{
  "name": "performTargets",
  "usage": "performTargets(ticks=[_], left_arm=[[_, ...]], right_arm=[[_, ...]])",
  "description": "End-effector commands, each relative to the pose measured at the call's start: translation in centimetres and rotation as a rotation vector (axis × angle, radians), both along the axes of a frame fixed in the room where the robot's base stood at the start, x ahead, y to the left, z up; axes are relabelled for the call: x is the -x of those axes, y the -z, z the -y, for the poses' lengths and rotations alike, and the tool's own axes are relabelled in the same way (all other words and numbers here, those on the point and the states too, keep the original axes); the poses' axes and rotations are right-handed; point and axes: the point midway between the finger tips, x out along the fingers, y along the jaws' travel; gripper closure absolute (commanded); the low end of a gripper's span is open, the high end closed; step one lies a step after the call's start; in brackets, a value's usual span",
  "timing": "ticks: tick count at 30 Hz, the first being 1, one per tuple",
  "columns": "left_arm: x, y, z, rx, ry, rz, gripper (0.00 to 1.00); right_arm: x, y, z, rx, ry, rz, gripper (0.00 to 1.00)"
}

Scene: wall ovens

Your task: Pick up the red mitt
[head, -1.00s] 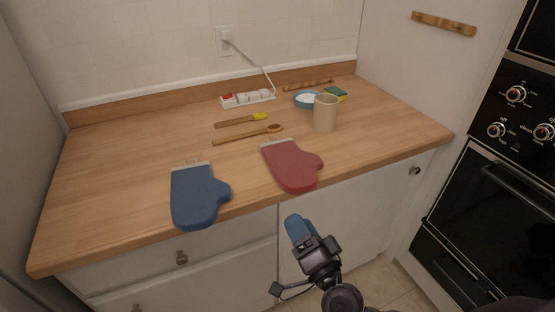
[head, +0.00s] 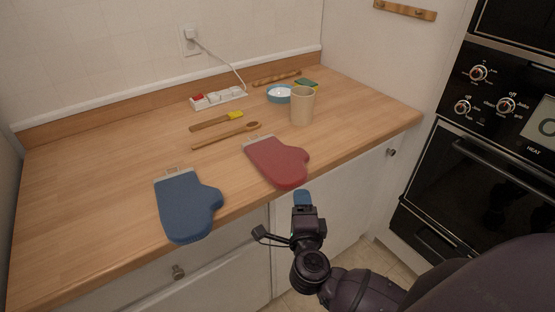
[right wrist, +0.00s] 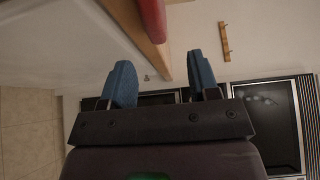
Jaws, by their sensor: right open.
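The red mitt (head: 278,162) lies flat on the wooden counter near its front edge, with its thumb side to the right. A red strip of the mitt (right wrist: 152,18) also shows at the counter edge in the right wrist view. My right gripper (head: 302,197) is just in front of the counter edge, below and slightly right of the mitt, not touching it. In the right wrist view its two blue fingers (right wrist: 162,78) are spread apart with nothing between them. My left gripper is not in view.
A blue mitt (head: 187,205) lies left of the red one. Behind are a beige cup (head: 302,106), a blue bowl (head: 279,94), a wooden spoon (head: 226,136), a yellow-tipped brush (head: 216,121) and a power strip (head: 219,98). Wall ovens (head: 480,160) stand at the right.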

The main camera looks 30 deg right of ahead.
Motion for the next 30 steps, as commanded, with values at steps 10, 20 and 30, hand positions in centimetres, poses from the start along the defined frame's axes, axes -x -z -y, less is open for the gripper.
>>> performTargets(ticks=[10, 20, 30], left_arm=[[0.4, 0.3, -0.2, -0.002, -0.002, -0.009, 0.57], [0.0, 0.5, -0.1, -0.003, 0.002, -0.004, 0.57], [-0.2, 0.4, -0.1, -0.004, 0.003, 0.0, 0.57]], right_arm=[[-2.4, 0.2, 1.2, 0.003, -0.001, 0.001, 0.45], [-5.9, 0.6, 2.8, 0.001, -0.001, 0.0, 0.45], [-6.1, 0.6, 2.9, 0.0, -0.001, 0.0, 0.54]])
